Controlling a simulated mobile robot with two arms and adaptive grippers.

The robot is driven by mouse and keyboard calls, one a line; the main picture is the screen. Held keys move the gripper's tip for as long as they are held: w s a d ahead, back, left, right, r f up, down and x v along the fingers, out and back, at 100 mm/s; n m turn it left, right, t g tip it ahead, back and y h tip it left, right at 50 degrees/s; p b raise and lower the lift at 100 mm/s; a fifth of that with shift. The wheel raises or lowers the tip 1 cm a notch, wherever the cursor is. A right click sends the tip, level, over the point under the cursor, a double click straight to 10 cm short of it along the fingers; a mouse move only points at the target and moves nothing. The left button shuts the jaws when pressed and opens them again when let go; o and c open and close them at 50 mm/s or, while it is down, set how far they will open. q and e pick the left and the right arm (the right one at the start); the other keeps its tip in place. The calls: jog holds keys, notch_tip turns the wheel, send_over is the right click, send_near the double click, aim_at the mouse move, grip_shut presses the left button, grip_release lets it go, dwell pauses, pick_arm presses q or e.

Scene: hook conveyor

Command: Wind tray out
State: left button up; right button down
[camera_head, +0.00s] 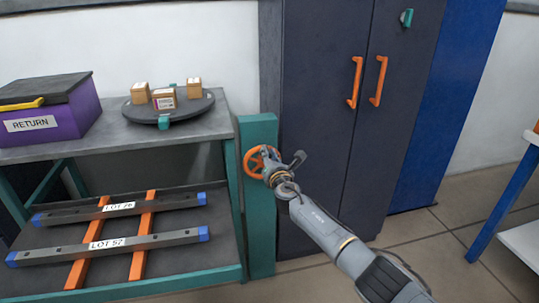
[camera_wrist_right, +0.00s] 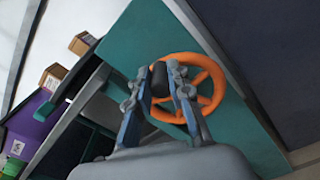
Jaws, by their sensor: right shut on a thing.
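An orange handwheel (camera_head: 252,160) is mounted on a teal post at the right end of the bench. It also shows in the right wrist view (camera_wrist_right: 212,88), with a dark knob (camera_wrist_right: 174,72) near its rim. My right gripper (camera_head: 272,166) is at the wheel, and in the right wrist view its two fingers (camera_wrist_right: 173,80) are shut on the knob from either side. A dark low tray or shelf (camera_head: 180,240) under the bench top carries two grey bars labelled LOT 76 (camera_head: 120,207) and LOT 57 (camera_head: 108,243), across orange strips. My left gripper is not in view.
On the bench top (camera_head: 60,152) stand a purple RETURN box (camera_head: 70,118) and a round dark turntable (camera_head: 190,108) with small cartons. A dark cabinet (camera_head: 320,110) with orange handles stands right of the teal post (camera_head: 262,220). The floor at right is clear.

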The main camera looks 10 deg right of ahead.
jog(key=shift+a, duration=0.1)
jog(key=c, duration=1.2)
grip_release()
jog(key=s, duration=1.2)
jog(key=shift+d, duration=0.2)
